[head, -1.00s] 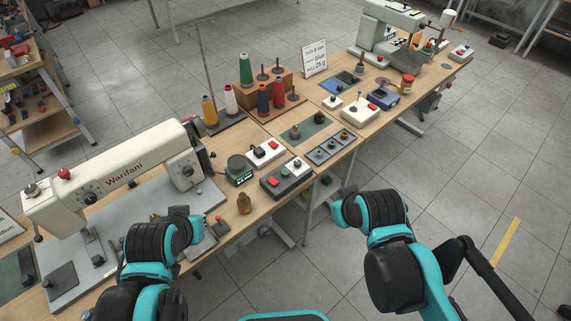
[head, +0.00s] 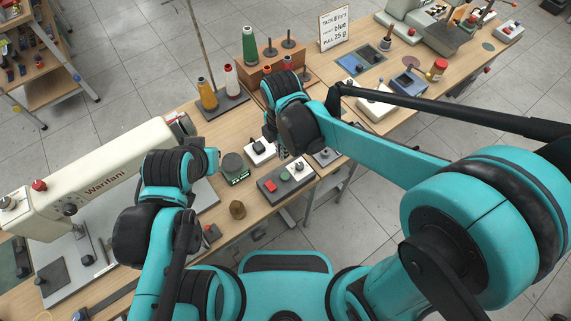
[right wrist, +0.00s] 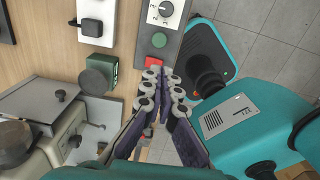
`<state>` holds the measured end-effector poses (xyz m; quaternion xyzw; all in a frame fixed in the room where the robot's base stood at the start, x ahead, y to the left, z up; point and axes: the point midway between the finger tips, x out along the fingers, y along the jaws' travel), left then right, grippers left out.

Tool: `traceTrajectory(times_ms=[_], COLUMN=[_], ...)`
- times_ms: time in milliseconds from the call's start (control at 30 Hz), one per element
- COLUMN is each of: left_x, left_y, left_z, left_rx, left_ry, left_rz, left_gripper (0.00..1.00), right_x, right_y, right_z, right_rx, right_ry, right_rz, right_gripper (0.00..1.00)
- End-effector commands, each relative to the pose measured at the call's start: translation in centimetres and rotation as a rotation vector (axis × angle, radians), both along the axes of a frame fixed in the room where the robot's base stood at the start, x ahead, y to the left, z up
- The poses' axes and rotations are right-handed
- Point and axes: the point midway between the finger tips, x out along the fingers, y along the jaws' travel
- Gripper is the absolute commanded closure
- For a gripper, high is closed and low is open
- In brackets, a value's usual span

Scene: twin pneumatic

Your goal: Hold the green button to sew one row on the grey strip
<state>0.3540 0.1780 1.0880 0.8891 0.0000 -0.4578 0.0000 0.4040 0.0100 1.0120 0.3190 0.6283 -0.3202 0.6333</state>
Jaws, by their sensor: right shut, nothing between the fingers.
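The green button (head: 285,176) sits on a dark grey control box (head: 298,181) at the bench's front edge, with a red button (head: 271,187) left of it. In the right wrist view the green button (right wrist: 159,40) lies just beyond my fingertips. The red button (right wrist: 151,62) is close beside them. My right gripper (right wrist: 165,78) is shut and empty, pointing at the box; I cannot tell whether it touches. In the head view it (head: 270,132) is mostly hidden by its wrist. My left gripper is hidden behind its wrist. I cannot make out the grey strip for certain.
A cream sewing machine (head: 105,180) stands at left. A scale (head: 234,168) and a white switch box (head: 260,151) stand behind the control box. Thread spools (head: 249,45) and a sign (head: 334,27) are farther back. A brown weight (head: 237,209) stands near the front edge.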

Motion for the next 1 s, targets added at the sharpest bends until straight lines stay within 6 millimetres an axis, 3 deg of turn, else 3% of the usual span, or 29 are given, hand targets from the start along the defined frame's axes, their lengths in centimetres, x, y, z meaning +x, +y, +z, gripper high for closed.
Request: traceTrajectory(times_ms=[367,800,1000], left_x=[0.0,0.0,0.0], left_y=[0.0,0.0,0.0], left_z=[-0.4,-3.6,-4.8], left_rx=[0.0,0.0,0.0], left_ry=[0.0,0.0,0.0], left_rz=[0.0,0.0,0.0], left_gripper=[1.0,1.0,1.0], right_x=[0.0,0.1,0.1], right_y=[0.0,-0.1,-0.1], right_z=[-0.8,-9.6,-12.7], right_rx=[0.001,0.001,0.001], right_ry=[-0.001,-0.002,-0.002], right_rz=[-0.003,-0.004,-0.005], right_gripper=[1.0,1.0,1.0])
